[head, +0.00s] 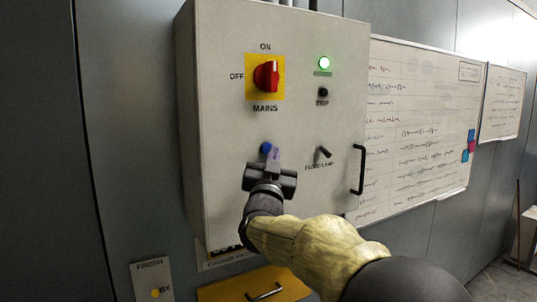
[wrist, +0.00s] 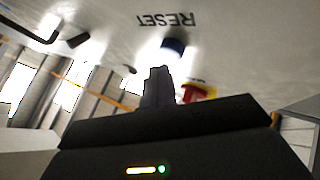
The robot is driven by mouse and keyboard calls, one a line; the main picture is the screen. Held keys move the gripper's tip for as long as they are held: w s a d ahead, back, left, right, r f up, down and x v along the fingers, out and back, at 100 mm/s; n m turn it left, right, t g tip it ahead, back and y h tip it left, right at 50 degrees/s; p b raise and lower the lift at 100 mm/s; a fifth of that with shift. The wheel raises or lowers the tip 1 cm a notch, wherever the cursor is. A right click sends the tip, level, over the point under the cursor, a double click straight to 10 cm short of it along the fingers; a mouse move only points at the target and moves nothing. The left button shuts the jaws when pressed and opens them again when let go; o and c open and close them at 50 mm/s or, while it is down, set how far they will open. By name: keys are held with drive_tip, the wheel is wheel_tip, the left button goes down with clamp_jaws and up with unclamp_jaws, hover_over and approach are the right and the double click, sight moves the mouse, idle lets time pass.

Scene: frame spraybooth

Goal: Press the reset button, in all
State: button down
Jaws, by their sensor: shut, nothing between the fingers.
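The reset button is a blue round button (head: 266,147) low on the left of the grey control box's front. In the wrist view the dark blue button (wrist: 173,46) sits beside the upside-down word RESET. My gripper (head: 275,158) is shut and empty, its fingertips just right of and below the button in the head view. In the wrist view the shut fingertips (wrist: 160,72) point toward the panel, with a small gap in the picture between them and the button. I cannot tell the exact depth of that gap. My gripper hides the label in the head view.
The control box (head: 215,130) carries a red mains switch (head: 266,75) on a yellow plate, a lit green lamp (head: 324,63), a black button (head: 323,92), a black toggle (head: 324,152) and a door handle (head: 359,169). A whiteboard (head: 420,120) hangs to the right.

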idle(0.3)
drive_tip(key=s+d+b, duration=0.1)
drive_tip(key=s, duration=0.1)
drive_tip(key=s+d+b, duration=0.2)
drive_tip(key=shift+s, duration=0.1)
idle(0.4)
drive_tip(key=shift+a, duration=0.1)
